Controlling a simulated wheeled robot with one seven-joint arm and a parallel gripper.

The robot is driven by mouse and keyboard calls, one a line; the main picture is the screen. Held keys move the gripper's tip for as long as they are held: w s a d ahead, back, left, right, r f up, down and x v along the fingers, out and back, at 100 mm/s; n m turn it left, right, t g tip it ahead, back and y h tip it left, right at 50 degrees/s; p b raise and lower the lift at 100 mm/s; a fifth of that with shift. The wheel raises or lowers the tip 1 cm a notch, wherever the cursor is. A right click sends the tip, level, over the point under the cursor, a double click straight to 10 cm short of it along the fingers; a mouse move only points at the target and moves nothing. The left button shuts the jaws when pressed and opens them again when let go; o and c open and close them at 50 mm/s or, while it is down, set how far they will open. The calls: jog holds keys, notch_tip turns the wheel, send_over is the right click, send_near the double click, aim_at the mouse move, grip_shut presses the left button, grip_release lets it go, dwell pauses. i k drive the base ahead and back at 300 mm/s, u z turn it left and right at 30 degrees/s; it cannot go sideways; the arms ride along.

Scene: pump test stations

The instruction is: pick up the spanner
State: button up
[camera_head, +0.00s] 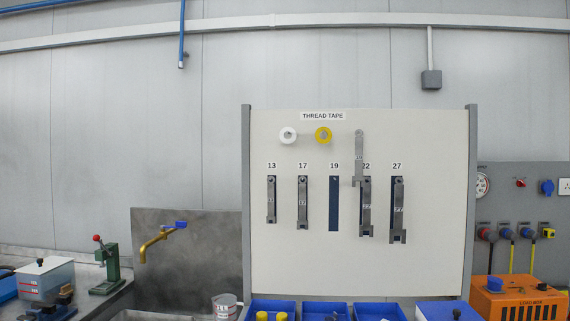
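Several grey spanners hang upright on a pale board (290,255). One spanner (358,155) hangs higher than the others, above and slightly left of the 22 place, its lower end close to or overlapping the top of the 22 spanner (366,208). Its size mark is too small to read. The 19 place (334,204) shows only a bare dark blue outline. The 13 spanner (271,200), 17 spanner (302,203) and 27 spanner (398,211) hang under their numbers. My gripper is not in view.
White tape (288,135) and yellow tape (323,135) hang above the spanners. Blue bins (326,311) stand below the board. A sink tap (160,240) and green press (107,268) are left; an orange load box (518,299) is right. The board's front looks unobstructed.

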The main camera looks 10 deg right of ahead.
aim_at(357, 176)
jog(key=u, duration=0.25)
jog(key=i, duration=1.4)
jog(key=z, duration=0.75)
